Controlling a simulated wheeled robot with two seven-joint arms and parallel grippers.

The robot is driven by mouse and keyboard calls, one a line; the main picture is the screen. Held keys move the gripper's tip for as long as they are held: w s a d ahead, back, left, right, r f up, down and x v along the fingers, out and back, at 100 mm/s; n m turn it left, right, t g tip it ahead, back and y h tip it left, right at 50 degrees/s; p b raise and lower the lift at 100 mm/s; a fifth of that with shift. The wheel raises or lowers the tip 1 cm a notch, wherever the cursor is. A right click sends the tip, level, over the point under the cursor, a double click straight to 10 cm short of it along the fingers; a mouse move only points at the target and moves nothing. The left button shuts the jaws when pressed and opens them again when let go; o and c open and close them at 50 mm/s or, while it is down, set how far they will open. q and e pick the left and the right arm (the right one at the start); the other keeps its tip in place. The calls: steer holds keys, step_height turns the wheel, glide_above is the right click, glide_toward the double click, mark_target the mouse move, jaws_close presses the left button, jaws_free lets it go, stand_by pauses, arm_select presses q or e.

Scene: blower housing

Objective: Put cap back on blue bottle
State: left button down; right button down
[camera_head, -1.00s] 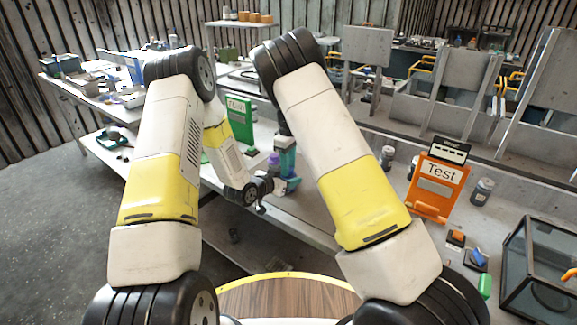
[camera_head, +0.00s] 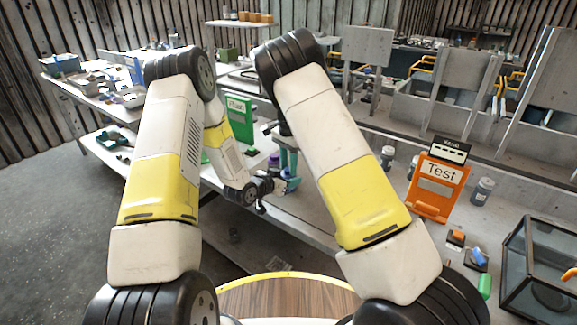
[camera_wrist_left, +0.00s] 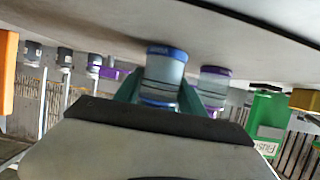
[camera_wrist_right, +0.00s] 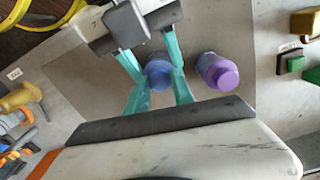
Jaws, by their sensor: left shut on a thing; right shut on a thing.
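The blue bottle (camera_wrist_left: 165,72) stands between the teal fingers of my left gripper (camera_wrist_left: 162,98), in the upside-down left wrist view. Its blue band faces the table. My left gripper (camera_head: 285,186) reaches in low from the left and is shut on the bottle. My right gripper (camera_wrist_right: 160,92) comes from above, its teal fingers on either side of a round blue top (camera_wrist_right: 158,74), which looks like the cap. It is shut on that. Whether the cap is seated on the bottle is hidden by the fingers.
A purple-capped bottle (camera_wrist_right: 223,75) stands close beside the blue one. A green sign (camera_head: 239,118) stands behind on the table. An orange Test stand (camera_head: 438,188), a grey bottle (camera_head: 482,190) and a glass case (camera_head: 545,265) are to the right.

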steer(key=c, duration=1.1)
jaws_free()
steer(key=shift+r, duration=2.3)
steer(key=shift+c, duration=0.2)
steer(key=n, duration=0.3)
steer(key=shift+s+r, duration=0.15)
steer(key=n, duration=0.2)
steer(key=r+n, duration=0.1)
steer(key=n, duration=0.4)
steer(key=r+n, duration=0.1)
steer(key=n, duration=0.2)
steer(key=r+n, duration=0.1)
steer(key=n, duration=0.1)
